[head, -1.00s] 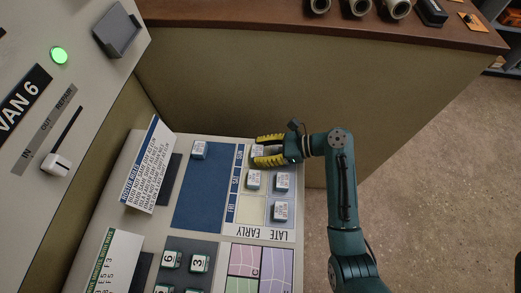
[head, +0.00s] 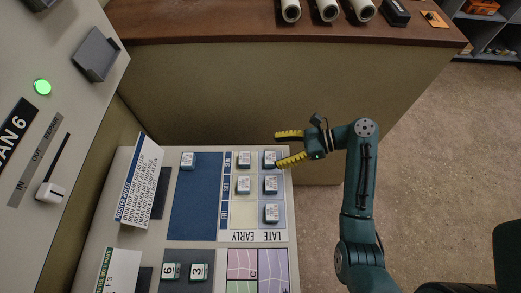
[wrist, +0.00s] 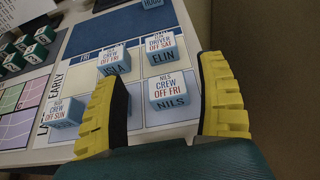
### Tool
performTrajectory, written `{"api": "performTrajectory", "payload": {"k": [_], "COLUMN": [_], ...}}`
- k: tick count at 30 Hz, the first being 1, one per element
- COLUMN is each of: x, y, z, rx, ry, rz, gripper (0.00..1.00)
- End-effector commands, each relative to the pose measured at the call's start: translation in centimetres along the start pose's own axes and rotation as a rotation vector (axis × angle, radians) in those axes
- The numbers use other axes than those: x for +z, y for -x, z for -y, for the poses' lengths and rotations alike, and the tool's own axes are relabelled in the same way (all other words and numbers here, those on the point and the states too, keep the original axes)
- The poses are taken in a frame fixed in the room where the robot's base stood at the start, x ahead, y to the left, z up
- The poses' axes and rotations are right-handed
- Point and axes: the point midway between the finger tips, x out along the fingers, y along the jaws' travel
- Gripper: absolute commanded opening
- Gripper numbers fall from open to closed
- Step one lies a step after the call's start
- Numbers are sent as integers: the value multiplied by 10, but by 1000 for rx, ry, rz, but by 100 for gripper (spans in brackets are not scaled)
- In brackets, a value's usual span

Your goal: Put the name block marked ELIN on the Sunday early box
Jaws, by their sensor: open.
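The ELIN block (wrist: 162,58) stands in the Sunday early box, in the row by the day strip; in the head view it is the upper left block (head: 243,159) of the grid. The NILS block (wrist: 172,97) is in the Sunday late box (head: 270,158), nearer to me. My gripper (head: 278,150) is open and empty at the right edge of the board, its fingers (wrist: 163,80) apart on either side of the NILS block in the wrist view. I cannot tell their height over it.
The ISLA block (wrist: 114,65) is in Saturday early. Other blocks stand in Saturday late (head: 270,185) and Friday late (head: 271,213). The HUGO block (head: 188,160) is on the blue field. The Friday early box (head: 243,213) is empty. A rules sign (head: 139,180) stands at left.

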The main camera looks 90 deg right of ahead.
Motion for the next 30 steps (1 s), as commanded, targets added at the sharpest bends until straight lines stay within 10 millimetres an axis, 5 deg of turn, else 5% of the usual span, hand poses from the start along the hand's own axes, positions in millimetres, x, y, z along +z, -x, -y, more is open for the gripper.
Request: {"api": "performTrajectory", "payload": {"k": [4, 12, 17, 20, 24, 26, 30], "x": [1, 0, 18, 56, 142, 188, 306], "y": [15, 16, -9, -53, -123, -149, -187], "z": [0, 0, 5, 10, -4, -22, -97], "rx": [0, 2, 7, 8, -28, -68, -262], "ry": [0, 2, 178, 509, 1140, 1429, 2088], "rz": [1, 0, -49, -115, -168, -166, -111], "gripper": [73, 73, 73, 73, 73, 73, 73]}}
